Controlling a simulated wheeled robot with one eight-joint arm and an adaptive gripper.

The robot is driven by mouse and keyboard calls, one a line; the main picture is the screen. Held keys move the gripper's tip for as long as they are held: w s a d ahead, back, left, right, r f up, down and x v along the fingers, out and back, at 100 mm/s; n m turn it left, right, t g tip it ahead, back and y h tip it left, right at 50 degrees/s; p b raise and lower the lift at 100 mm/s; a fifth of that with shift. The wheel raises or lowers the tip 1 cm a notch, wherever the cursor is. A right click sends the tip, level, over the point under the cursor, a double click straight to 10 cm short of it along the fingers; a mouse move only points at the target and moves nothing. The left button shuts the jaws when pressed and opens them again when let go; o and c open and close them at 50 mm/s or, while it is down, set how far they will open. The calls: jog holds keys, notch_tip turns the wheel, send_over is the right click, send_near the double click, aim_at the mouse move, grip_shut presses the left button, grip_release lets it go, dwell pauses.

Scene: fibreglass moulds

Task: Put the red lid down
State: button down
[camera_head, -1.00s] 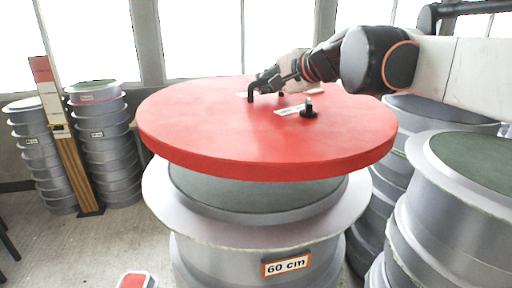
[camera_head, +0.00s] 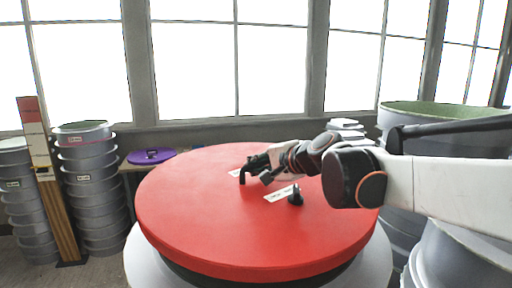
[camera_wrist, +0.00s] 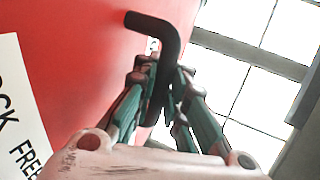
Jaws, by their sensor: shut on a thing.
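The red lid (camera_head: 240,235) is a wide round disc over a grey mould with a pale flange (camera_head: 139,258). A dark band shows between lid and flange; I cannot tell whether the lid touches the mould. On its top are a bent black handle (camera_head: 242,177), a black knob (camera_head: 295,198) and white labels. My gripper (camera_head: 254,170) reaches in from the right, low over the lid. In the wrist view its green-padded fingers (camera_wrist: 162,88) are shut on the black handle (camera_wrist: 158,28), with the red lid surface (camera_wrist: 80,50) behind.
Stacked grey moulds (camera_head: 88,180) stand at left beside a wooden post with a marked board (camera_head: 33,125). A purple lid (camera_head: 151,156) lies on a bench behind. A large mould with a green inside (camera_head: 440,108) and another mould (camera_head: 455,265) crowd the right. Windows line the back.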

aim_at(292, 201)
notch_tip(292, 201, down, 10)
jog(key=shift+f, duration=0.1)
dwell(0.5)
jog(key=c, duration=1.7)
grip_release()
jog(key=shift+o, duration=0.5)
jog(key=shift+s, duration=0.1)
jog(key=shift+d, duration=0.1)
jog(key=v, duration=1.2)
